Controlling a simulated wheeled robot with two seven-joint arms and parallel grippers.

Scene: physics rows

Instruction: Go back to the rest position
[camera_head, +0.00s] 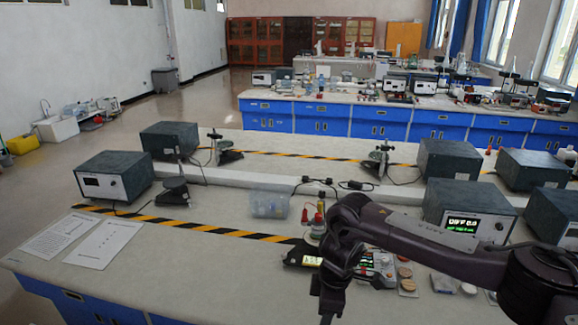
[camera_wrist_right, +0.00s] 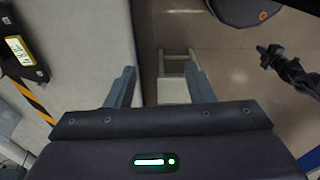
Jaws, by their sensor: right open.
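My right arm comes in from the right in the head view and bends down over the bench's near edge. Its gripper is cut off at the bottom there. In the right wrist view my right gripper (camera_wrist_right: 161,85) is open, its two grey fingers wide apart with nothing between them. My left gripper does not show in the head view. A dark jointed part at the right of the wrist view may belong to my left arm; I cannot tell its jaws.
The near bench (camera_head: 190,262) holds a clear plastic bin (camera_head: 269,204), a grey meter box (camera_head: 468,213), another box (camera_head: 113,175), paper sheets (camera_head: 101,244) and small parts beside my arm. A pale stool-like frame (camera_wrist_right: 174,90) stands on the floor below the gripper.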

